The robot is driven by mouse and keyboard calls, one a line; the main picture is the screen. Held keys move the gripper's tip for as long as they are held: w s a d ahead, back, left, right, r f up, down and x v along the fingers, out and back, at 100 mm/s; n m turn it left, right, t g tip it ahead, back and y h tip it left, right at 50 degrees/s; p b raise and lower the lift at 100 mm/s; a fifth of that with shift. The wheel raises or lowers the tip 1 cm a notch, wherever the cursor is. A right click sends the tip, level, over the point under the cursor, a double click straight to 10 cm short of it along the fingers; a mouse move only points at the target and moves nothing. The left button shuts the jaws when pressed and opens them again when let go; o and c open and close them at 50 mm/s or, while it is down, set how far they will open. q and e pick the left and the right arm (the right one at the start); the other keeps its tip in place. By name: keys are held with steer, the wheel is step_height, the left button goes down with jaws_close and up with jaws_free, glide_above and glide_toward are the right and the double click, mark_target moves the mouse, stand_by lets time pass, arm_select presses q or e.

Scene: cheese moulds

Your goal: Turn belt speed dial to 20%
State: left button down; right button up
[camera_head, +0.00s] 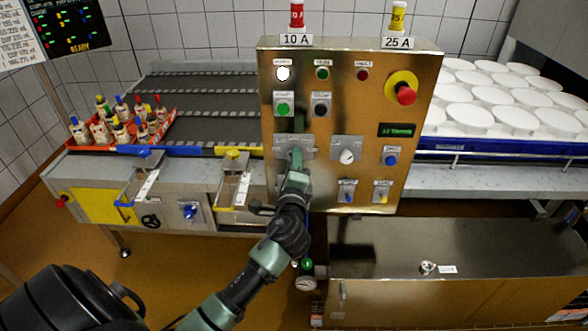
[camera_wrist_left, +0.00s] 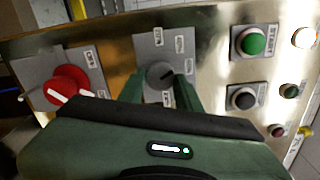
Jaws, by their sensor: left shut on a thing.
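A grey round dial (camera_wrist_left: 160,74) with a dark pointer line sits on a light plate with small labels, too blurred to read. In the head view its plate (camera_head: 281,142) is on the left of the metal control panel (camera_head: 327,108), below the green START button (camera_head: 284,108). My left gripper (camera_head: 296,156) reaches up to this plate and hides the dial there. In the left wrist view its two fingers (camera_wrist_left: 160,90) stand on either side of the dial, shut on it. My right gripper is out of view.
A red emergency button (camera_head: 405,95) on a yellow base and a blue knob (camera_head: 391,160) are on the panel's right. A red rotary switch (camera_wrist_left: 68,85) is close to the gripper. A conveyor with bottles (camera_head: 101,131) lies left; white moulds (camera_head: 470,118) stand right.

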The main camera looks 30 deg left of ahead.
arm_select(q)
steer(key=shift+n+b, duration=2.7)
steer(key=shift+n, duration=3.5)
steer(key=c, duration=1)
jaws_free()
steer(key=shift+o, duration=0.2)
